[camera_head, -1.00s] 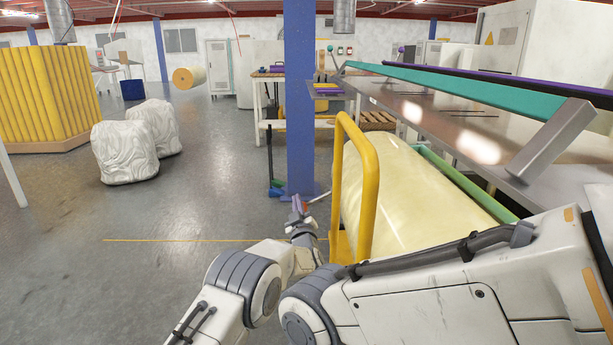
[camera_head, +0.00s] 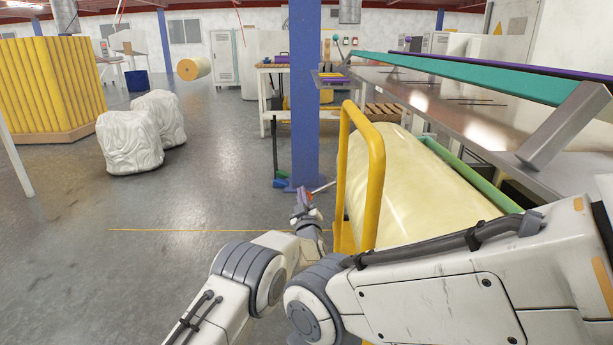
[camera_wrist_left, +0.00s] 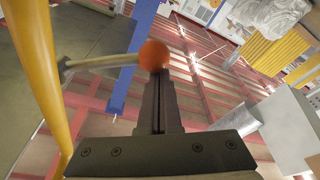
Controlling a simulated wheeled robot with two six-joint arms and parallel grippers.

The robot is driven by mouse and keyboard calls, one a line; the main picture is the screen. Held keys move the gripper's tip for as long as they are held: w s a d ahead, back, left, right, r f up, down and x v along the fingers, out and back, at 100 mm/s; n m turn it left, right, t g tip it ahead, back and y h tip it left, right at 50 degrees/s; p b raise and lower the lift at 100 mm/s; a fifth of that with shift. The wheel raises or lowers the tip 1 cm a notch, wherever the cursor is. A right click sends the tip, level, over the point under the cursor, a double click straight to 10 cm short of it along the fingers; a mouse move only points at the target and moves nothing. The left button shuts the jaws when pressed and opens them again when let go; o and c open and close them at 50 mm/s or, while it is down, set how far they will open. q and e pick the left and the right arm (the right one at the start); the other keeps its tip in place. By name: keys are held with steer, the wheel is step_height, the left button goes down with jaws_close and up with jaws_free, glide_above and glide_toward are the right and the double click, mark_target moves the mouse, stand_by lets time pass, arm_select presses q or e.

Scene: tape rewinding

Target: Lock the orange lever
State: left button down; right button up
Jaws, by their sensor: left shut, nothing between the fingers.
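The orange lever shows in the left wrist view as an orange ball knob (camera_wrist_left: 153,55) on a pale rod (camera_wrist_left: 102,62) that runs off to the left. My left gripper (camera_wrist_left: 158,88) is shut and empty, with its tips right at the knob; I cannot tell whether they touch it. In the head view my left gripper (camera_head: 303,197) is low, beside the yellow frame (camera_head: 375,185). A thin rod (camera_head: 322,187) shows just right of its tips, and the knob is not clear there. My right gripper is out of view.
A large cream roll (camera_head: 415,190) lies right of the yellow frame, beside a metal table (camera_head: 450,110). A blue column (camera_head: 305,110) stands behind the gripper. White wrapped bundles (camera_head: 130,140) stand at the left. The floor (camera_head: 190,205) between is clear.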

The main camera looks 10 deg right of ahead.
arm_select(q)
steer(key=s+a+r+p, duration=0.1)
steer(key=s+p, duration=0.3)
steer(key=s, duration=0.5)
steer(key=shift+a+r, duration=0.15)
steer(key=shift+a, duration=0.5)
